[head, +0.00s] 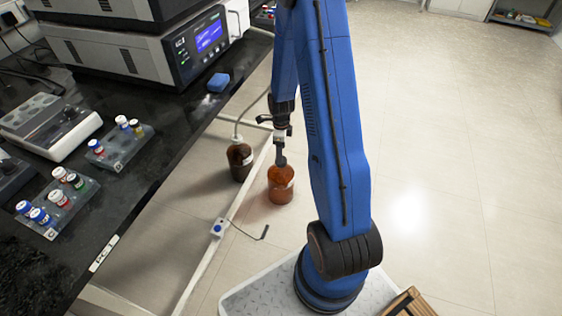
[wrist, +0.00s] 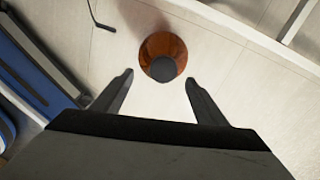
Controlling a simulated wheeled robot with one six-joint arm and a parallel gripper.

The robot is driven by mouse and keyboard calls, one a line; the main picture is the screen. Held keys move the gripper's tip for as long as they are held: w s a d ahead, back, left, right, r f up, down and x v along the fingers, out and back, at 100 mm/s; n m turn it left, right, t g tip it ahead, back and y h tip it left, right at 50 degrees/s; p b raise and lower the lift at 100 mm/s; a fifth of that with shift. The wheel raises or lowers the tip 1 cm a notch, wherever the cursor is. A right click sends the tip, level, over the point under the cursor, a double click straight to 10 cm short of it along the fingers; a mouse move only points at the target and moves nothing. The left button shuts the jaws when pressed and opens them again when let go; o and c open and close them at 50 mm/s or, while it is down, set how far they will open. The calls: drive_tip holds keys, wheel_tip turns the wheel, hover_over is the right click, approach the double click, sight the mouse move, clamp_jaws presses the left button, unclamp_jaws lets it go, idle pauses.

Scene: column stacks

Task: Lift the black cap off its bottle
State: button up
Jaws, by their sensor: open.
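My gripper (head: 278,130) is above the bottle, pointing down. In the wrist view its two fingers are spread (wrist: 158,78), one to each side of the cap's line, with nothing between them. The fingers look apart from the cap; the exact height gap is hard to tell.
A darker brown bottle (head: 240,163) with a tube stands close to the left. The black bench (head: 150,190) holds vial racks (head: 120,148) and an instrument (head: 195,48). The floor to the right is clear.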

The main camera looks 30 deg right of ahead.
drive_tip(key=shift+w+f, duration=0.2)
drive_tip(key=shift+f, duration=1.25)
drive_tip(key=shift+w+f, duration=0.2)
drive_tip(key=shift+f, duration=1.2)
drive_tip(key=c, duration=1.1)
